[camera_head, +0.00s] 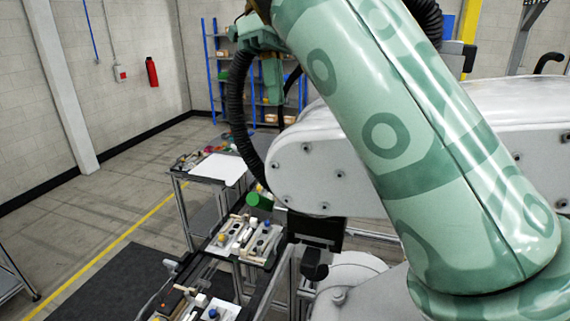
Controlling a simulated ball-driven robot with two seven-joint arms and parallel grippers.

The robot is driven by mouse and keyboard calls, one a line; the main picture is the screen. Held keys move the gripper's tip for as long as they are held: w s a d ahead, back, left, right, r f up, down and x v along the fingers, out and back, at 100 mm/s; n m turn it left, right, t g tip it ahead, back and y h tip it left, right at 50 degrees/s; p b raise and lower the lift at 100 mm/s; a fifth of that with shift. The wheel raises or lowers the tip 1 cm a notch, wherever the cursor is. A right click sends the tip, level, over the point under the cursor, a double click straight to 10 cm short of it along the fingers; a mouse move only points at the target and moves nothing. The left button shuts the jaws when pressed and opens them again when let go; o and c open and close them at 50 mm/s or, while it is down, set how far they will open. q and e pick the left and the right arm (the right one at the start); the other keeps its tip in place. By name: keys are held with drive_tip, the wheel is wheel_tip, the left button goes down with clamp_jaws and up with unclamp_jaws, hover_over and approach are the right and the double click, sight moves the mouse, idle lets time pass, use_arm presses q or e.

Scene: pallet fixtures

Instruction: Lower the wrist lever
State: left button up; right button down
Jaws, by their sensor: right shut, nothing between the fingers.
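Pallet fixtures with small white, blue and dark parts stand on a bench at lower centre: one group (243,240) lies farther back, and another (212,308) is cut by the bottom edge. I cannot make out the wrist lever among them, nor tell whether it is up or down. My right gripper is very hard to pick out among the dark shapes at the lower middle, and I see nothing held. I cannot tell its distance to the fixtures. My left gripper is not in view.
A large green-patterned arm (400,120) with a pale grey link (310,165) fills the right half and hides much behind it. A small table (218,168) holds a white sheet. Blue shelves (212,70) stand behind. Floor (90,215) is free at left.

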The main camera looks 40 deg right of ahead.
drive_tip(key=w+a, duration=0.1)
drive_tip(key=a, duration=0.2)
drive_tip(key=b, duration=0.6)
hover_over(264, 203)
drive_tip(key=w+d, duration=0.1)
drive_tip(key=w, duration=0.1)
wheel_tip(264, 203, down, 11)
drive_tip(key=shift+d+f, duration=0.1)
drive_tip(key=shift+d, duration=0.05)
drive_tip(key=shift+s+a+f, duration=0.15)
drive_tip(key=shift+a+f, duration=0.05)
drive_tip(key=shift+f, duration=0.15)
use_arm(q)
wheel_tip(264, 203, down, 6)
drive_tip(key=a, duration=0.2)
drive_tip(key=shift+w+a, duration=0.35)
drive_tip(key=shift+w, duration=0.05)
use_arm(e)
drive_tip(key=shift+a, duration=0.1)
